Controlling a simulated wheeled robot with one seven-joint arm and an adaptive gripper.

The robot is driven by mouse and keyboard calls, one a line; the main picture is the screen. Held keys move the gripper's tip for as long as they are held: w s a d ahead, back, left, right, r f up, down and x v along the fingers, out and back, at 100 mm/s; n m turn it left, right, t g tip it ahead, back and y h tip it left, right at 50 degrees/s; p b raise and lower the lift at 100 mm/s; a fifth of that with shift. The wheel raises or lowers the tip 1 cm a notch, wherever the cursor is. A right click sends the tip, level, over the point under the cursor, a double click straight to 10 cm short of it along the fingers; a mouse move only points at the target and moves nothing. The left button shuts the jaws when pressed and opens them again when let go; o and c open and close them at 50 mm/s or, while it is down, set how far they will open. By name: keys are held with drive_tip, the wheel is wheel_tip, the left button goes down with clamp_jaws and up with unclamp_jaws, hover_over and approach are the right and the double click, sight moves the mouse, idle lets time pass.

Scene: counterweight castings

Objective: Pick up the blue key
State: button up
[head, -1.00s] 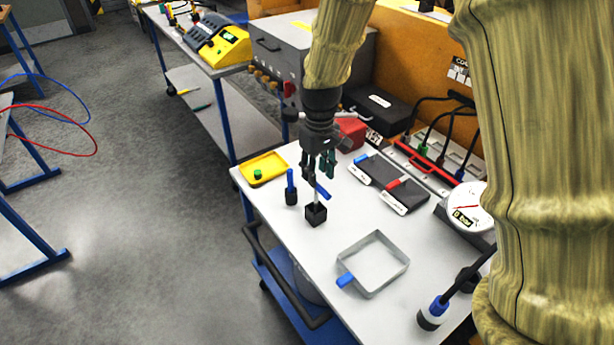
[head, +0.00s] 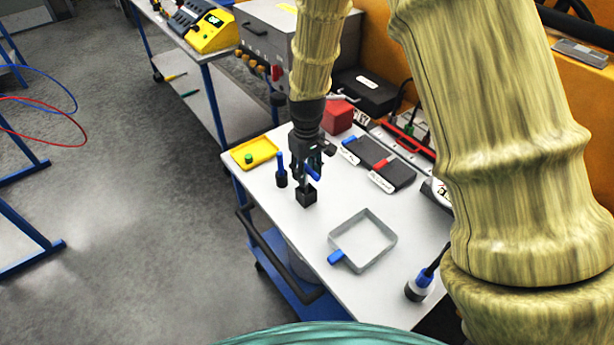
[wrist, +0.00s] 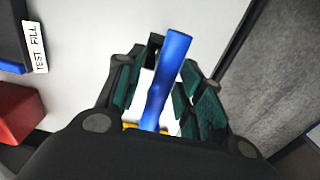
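The blue key (head: 313,172) is a blue bar at the top of a thin post on a small black block (head: 306,195) on the white table. My gripper (head: 312,160) points down over it in the head view. In the wrist view, the blue key (wrist: 165,85) lies between my gripper's dark green finger pads (wrist: 170,85). A light gap shows beside it on the left, so the fingers look open around it. The right pad is very close, and I cannot tell whether it touches. Part of the key and post is hidden by the fingers in the head view.
A blue-topped black peg (head: 281,170) stands just left of the block. A yellow tray (head: 268,146) is behind it, a grey square frame (head: 388,232) in front. A red block (head: 338,116) and dark labelled plates (head: 385,162) lie to the right and back.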

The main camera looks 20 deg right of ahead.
sight(306, 195)
wheel_tip(306, 195, down, 3)
drive_tip(key=shift+w+r+p, duration=0.15)
drive_tip(key=shift+r+p, duration=0.05)
drive_tip(key=shift+p, duration=0.4)
drive_tip(key=shift+f, duration=0.75)
clamp_jaws()
